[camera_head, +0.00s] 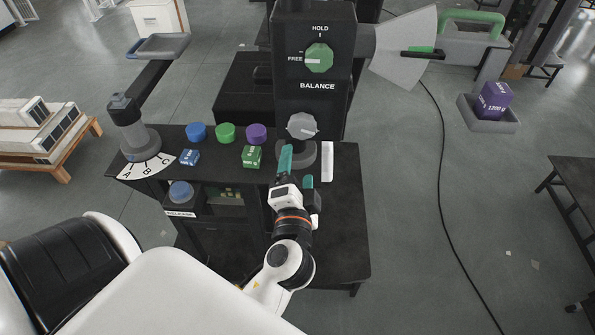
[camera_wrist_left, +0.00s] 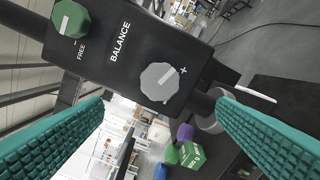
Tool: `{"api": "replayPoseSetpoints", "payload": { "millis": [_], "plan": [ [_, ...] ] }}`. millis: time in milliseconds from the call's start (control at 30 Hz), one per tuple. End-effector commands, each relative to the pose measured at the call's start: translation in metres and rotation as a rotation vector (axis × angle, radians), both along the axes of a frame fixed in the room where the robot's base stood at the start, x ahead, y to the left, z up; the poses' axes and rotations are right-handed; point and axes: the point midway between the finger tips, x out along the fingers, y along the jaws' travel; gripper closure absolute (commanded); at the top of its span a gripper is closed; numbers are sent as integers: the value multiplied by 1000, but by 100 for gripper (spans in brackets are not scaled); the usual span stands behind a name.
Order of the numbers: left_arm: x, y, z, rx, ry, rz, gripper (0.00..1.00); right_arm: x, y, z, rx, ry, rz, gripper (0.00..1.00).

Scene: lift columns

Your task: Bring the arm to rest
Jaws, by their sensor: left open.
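My left gripper (camera_head: 298,170), with teal fingers, is in front of the black balance column (camera_head: 312,107), just below the grey balance knob (camera_head: 302,126). In the left wrist view its two fingers are wide apart with nothing between them, and the grey knob (camera_wrist_left: 159,82) shows beyond the gap. The green HOLD/FREE knob (camera_head: 319,58) is higher on the column, its white mark towards FREE. My left arm (camera_head: 290,262) reaches up from the bottom of the head view. My right gripper does not show.
On the black bench (camera_head: 340,215) are blue, green (camera_head: 225,132) and purple cylinders, a blue block (camera_head: 189,157), a green block (camera_head: 251,157) and a lever (camera_head: 130,125) on an A-B-C dial. A purple block (camera_head: 494,100) sits in a hanging tray (camera_head: 488,122) at right.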

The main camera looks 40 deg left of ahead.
Motion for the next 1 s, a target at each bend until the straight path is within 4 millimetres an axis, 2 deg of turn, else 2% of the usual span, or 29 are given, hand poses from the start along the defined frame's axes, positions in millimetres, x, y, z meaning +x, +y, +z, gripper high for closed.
{"api": "replayPoseSetpoints", "payload": {
  "millis": [333,400,467,567,633,700,767,800,867,900,1000],
  "plan": [
    [1,-1,-4,-2,6,-5,19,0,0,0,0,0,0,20],
    [5,-5,-16,-14,28,-24,19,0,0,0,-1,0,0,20],
    [10,-12,-38,-36,67,-53,19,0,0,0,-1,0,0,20],
    [19,-29,-96,-100,167,-122,19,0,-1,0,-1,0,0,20],
    [20,-43,-148,-163,256,-173,19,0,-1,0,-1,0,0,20],
    [15,-56,-200,-232,346,-215,19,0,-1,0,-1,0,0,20],
    [6,-65,-245,-298,424,-242,19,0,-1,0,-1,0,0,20],
    [-3,-70,-274,-340,476,-254,19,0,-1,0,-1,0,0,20],
    [-20,-76,-317,-409,554,-265,19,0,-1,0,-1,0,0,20],
    [-34,-79,-344,-455,605,-267,19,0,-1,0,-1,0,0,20],
    [-76,-82,-409,-578,728,-247,19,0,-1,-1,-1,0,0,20]
  ]
}}
